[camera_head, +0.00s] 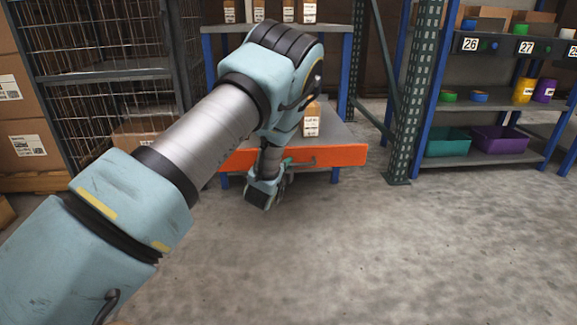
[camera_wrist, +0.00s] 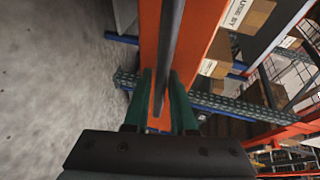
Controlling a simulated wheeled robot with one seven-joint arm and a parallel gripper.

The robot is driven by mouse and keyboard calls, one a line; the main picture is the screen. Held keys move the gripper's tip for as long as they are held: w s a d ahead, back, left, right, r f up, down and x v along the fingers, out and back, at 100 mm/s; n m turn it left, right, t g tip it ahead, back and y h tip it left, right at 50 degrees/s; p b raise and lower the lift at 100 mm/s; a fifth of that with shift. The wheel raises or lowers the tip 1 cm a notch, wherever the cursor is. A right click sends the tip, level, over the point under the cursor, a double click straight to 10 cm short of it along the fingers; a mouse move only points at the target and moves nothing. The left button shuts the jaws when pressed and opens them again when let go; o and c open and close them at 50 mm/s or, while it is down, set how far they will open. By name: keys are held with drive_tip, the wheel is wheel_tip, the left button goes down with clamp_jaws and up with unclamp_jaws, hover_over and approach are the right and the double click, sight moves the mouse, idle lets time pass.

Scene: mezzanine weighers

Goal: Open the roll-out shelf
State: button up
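The roll-out shelf (camera_head: 340,138) has a grey top and an orange front panel (camera_head: 345,155), low in a blue-framed rack. Its grey top shows ahead of the rack's posts, with a carton (camera_head: 311,122) on it. A dark bar handle (camera_wrist: 171,40) runs along the orange front in the wrist view; part of it shows in the head view (camera_head: 300,163). My gripper (camera_wrist: 160,75) is at the handle, with its green fingers apart on either side of the bar. Orange shows between bar and left finger. Whether the right finger touches the bar is unclear. My arm hides the front's left part.
A wire cage (camera_head: 100,60) and stacked cartons (camera_head: 20,130) stand at the left. A green perforated post (camera_head: 412,90) is right of the shelf. A blue rack with bins (camera_head: 500,140) stands at the right. The concrete floor in front is clear.

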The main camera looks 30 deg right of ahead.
drive_tip(key=o, duration=0.3)
drive_tip(key=p+v, duration=0.3)
drive_tip(key=v, duration=0.7)
drive_tip(key=shift+s+a+r, duration=0.1)
drive_tip(key=shift+s+a, duration=0.15)
